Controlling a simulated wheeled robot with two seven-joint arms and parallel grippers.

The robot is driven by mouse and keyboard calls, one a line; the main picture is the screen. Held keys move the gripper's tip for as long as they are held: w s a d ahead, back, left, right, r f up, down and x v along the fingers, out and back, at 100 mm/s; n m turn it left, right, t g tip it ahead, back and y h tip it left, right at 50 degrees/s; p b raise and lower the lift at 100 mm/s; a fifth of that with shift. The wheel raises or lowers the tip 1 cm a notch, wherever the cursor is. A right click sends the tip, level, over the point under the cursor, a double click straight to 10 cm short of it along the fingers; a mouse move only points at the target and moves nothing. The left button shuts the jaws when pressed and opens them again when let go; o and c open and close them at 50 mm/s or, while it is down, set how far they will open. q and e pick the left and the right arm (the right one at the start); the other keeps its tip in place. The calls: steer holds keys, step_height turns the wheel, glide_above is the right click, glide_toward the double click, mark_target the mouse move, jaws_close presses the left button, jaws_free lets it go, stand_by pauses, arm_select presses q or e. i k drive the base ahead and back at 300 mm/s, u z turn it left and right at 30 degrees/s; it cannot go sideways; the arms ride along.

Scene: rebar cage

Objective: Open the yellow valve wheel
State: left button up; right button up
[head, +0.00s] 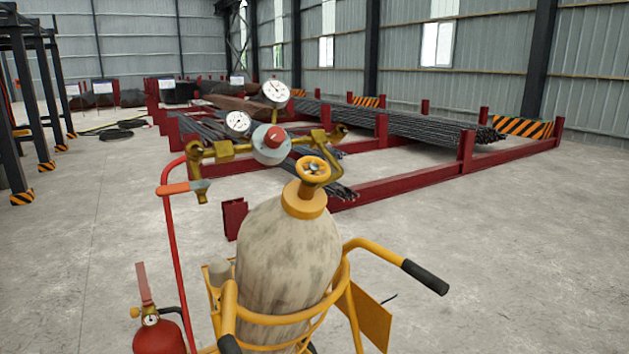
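The yellow valve wheel (314,170) sits on top of a worn beige gas cylinder (288,262), above its yellow neck collar (304,200). A brass regulator (271,146) with two round white gauges (237,122) and a red-centred knob is attached beside the wheel, to its left and behind. The cylinder stands in a yellow cart (342,292) with black handle grips. Neither of my grippers shows in the head view, and nothing touches the wheel. How far the valve is turned cannot be told.
A red fire extinguisher (158,334) stands at the lower left, beside the cart. A red hose (170,245) runs down from the regulator. Red racks (440,171) with rebar (395,122) lie behind. The concrete floor at left and right is clear.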

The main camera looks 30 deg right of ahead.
mark_target(312, 174)
steer(key=z, duration=1.85)
steer(key=k, duration=1)
steer(key=u, duration=1.45)
